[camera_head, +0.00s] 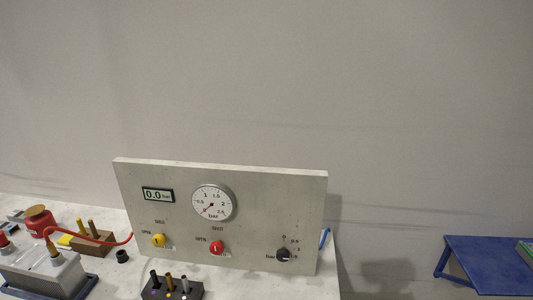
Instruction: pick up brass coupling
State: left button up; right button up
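Neither of my grippers shows in the head view. I cannot tell for certain which piece is the brass coupling. A brass-coloured upright piece (170,282) stands in a black block (158,294) at the bottom edge, between a dark piece and a silver one. Another brass-coloured fitting (54,251) sits on top of a grey finned box (42,276) at the lower left, by the end of a red hose (117,242). A brown block (92,245) behind it carries brownish upright pins. The bottom edge of the picture cuts off the black block.
A grey panel (260,200) with a gauge, a display reading 0.0 bar and several knobs stands upright on the pale table. A red round-bodied object (39,224) and a small black cup (122,257) stand at left.

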aim_at(51, 247)
jog(key=u, duration=1.6)
jog(key=i+j, duration=0.6)
jog(key=j, duration=0.15)
jog(key=i+z, duration=0.05)
